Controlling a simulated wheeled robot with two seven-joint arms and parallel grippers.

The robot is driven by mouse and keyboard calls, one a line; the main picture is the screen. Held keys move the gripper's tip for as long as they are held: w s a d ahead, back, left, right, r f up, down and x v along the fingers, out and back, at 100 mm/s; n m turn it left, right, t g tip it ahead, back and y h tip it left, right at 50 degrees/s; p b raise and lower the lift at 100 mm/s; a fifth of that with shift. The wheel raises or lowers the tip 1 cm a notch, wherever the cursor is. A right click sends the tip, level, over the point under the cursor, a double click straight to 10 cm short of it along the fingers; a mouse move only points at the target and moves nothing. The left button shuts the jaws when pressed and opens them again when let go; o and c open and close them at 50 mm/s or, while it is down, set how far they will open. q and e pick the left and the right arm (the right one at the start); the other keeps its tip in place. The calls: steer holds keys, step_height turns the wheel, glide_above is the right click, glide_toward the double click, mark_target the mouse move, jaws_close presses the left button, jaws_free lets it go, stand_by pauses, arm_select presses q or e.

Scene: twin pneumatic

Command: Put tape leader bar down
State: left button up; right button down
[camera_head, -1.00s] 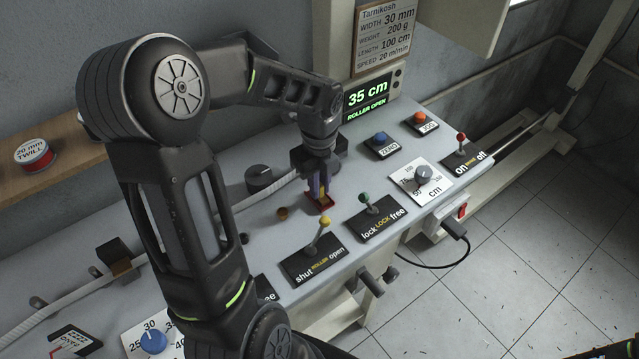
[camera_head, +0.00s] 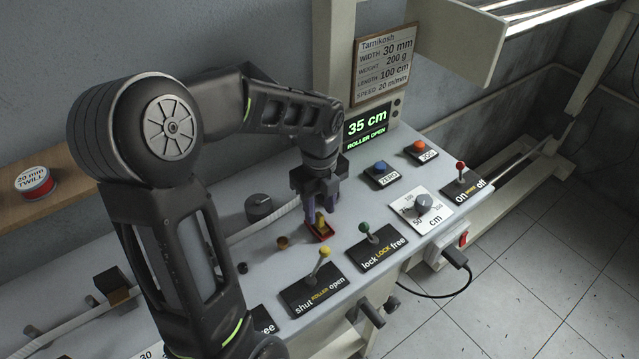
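The tape leader bar (camera_head: 323,234), a small red piece with a yellow upright part, sits at the bench top behind the yellow-knobbed roller lever. My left gripper (camera_head: 322,210) is directly above it, pointing down. Its purple fingers are spread, with the yellow part showing between and just below them. Whether a finger still touches it is too small to tell. White tape (camera_head: 262,228) runs across the bench toward the gripper. My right gripper is out of view.
The roller lever (camera_head: 320,265) and green-knobbed lock lever (camera_head: 368,240) stand close in front. A grey knob (camera_head: 259,207) is left of the gripper. The display (camera_head: 367,124) reads 35 cm, ROLLER OPEN. The blue ZERO button (camera_head: 380,170) is to the right.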

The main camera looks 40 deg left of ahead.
mark_target(320, 215)
arm_select(q)
step_height(320, 215, up, 10)
steer(key=shift+f, duration=0.15)
stand_by(1.0)
